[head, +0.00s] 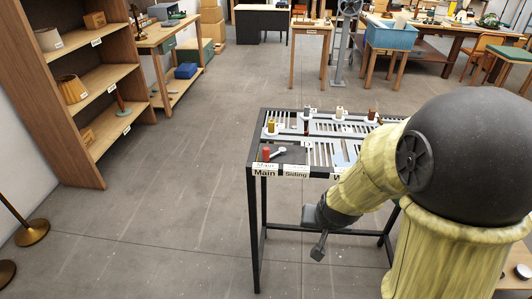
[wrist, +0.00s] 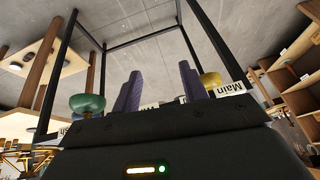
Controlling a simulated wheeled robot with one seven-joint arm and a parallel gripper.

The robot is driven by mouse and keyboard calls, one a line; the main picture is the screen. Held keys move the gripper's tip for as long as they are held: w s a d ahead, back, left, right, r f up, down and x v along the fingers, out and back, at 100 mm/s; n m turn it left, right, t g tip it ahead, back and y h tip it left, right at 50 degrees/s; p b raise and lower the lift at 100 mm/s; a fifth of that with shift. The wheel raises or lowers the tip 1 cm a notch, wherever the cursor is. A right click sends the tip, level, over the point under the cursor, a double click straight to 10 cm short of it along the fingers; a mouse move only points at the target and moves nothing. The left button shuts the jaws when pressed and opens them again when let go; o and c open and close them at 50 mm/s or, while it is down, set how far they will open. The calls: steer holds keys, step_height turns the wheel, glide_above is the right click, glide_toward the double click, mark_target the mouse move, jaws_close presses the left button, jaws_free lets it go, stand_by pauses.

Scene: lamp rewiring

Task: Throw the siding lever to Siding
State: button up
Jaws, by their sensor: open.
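A black-framed stand (head: 251,215) carries a slotted top. At its front left edge are a "Main" label (head: 265,171) and a "Siding" label (head: 297,172). Behind the Main label stands a red upright piece (head: 266,154), with a pale grey rod end (head: 281,150) beside it; I take these as the lever, but cannot tell its exact setting. My gripper (head: 318,252) hangs below the top's level at the stand's front side, apart from the lever. In the wrist view my gripper (wrist: 158,88) is open and empty, with the Main label (wrist: 229,89) beyond it.
Several colored pieces, including a yellow one (head: 271,126), stand on the slotted top. My arm covers its right part. A wooden shelf (head: 95,80) stands at left, a blue bin (head: 391,34) at the back.

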mark_target(265, 154)
steer(key=w+a+f+m+t+h, duration=0.25)
steer(key=w+a+t, duration=0.35)
steer(key=w+a, duration=0.45)
steer(key=w+a+r+n+t+h, duration=0.1)
steer(key=a+r+t, duration=0.1)
steer(key=a+t, duration=0.4)
steer(key=shift+a+r+b, duration=0.3)
steer(key=shift+a, duration=0.9)
steer(key=shift+w+h, duration=0.15)
steer(key=shift+h, duration=0.1)
steer(key=w+d+p, duration=0.1)
steer(key=w, duration=0.4)
steer(key=w+d+p, duration=0.1)
steer(key=w+p, duration=0.1)
steer(key=w, duration=0.4)
steer(key=w+d+p, duration=0.1)
steer(key=w, duration=0.5)
steer(key=shift+d+p, duration=0.15)
steer(key=shift+p, duration=0.2)
jaws_close()
